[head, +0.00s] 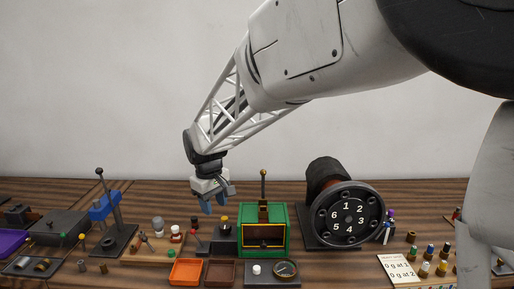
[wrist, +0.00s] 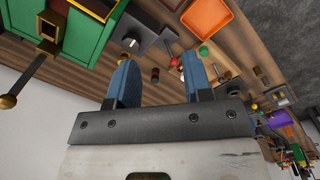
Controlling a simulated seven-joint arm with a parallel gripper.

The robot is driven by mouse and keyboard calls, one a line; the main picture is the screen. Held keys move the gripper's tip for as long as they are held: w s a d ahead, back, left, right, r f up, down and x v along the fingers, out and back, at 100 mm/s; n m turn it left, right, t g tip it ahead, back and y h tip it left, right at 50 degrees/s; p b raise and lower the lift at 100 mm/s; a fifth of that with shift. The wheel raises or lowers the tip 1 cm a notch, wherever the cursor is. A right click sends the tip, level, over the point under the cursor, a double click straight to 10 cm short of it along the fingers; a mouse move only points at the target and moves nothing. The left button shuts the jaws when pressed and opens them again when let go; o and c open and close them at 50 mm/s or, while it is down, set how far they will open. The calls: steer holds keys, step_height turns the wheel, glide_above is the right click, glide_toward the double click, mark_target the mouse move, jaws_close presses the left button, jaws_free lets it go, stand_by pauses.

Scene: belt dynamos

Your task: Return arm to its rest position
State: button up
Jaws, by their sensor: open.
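My gripper (head: 213,201) hangs above the back middle of the wooden table in the head view, at the end of my outstretched arm. Its two blue fingers are apart with nothing between them, as the wrist view also shows (wrist: 158,82). It is to the upper left of a green box (head: 281,232) with a dark window and a gold-knobbed lever. A dark block with a yellow-topped knob (head: 224,237) stands below and to the right of the fingers. The gripper appears clear of these things.
A black numbered wheel (head: 348,217) stands right of the green box. A blue lever device (head: 103,206) stands at left. Several small bottles and a note card (head: 399,271) are at right.

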steer(key=s+d+r+m+t, duration=0.1)
steer(key=s+d+r+m, duration=0.1)
steer(key=s+d, duration=0.65)
steer(key=s+d+r+m, duration=0.25)
steer(key=s+d, duration=0.25)
steer(key=d, duration=0.6)
steer(key=s+d+f+m, duration=0.2)
steer(key=s+d, duration=0.3)
steer(key=s, duration=0.4)
steer(key=s+d+f+m+t, duration=0.1)
steer(key=s+d+f+m, duration=0.1)
steer(key=s+d, duration=0.4)
steer(key=s+m, duration=0.1)
steer(key=s, duration=0.2)
steer(key=shift+s+f+y, duration=0.2)
steer(key=shift+s+y, duration=0.05)
steer(key=shift+y, duration=0.15)
